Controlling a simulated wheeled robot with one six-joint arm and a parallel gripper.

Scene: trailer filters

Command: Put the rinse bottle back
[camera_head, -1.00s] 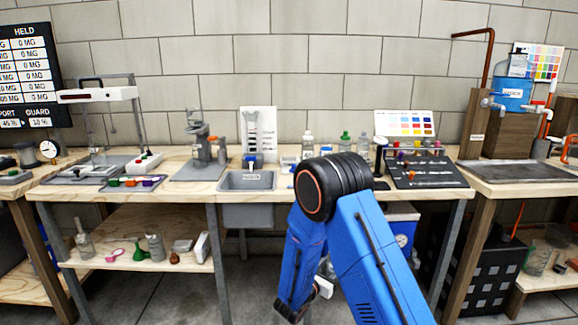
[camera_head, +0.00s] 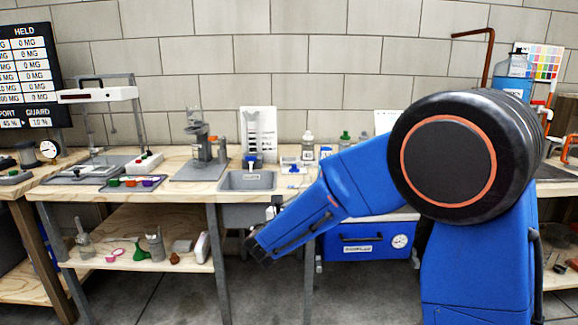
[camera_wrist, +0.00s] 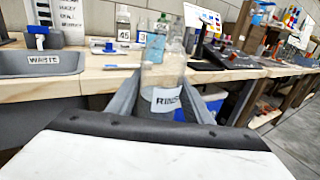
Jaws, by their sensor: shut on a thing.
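In the wrist view, the clear rinse bottle (camera_wrist: 162,77), with a white label reading "RINS…", stands between the two grey fingers of my gripper (camera_wrist: 163,103). My gripper is shut on it and holds it in front of the bench edge. The bottle looks roughly upright; its top overlaps other bottles behind it. In the head view, my blue arm reaches down to the left below the bench front, and the gripper and bottle are mostly hidden there.
The bench (camera_head: 210,190) carries a sink marked "WASTE" (camera_head: 247,181) and several bottles, including a white-capped one (camera_head: 308,150). A blue box (camera_head: 368,244) sits beneath it. A lower shelf (camera_head: 140,250) holds glassware. My arm hides the bench's right part.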

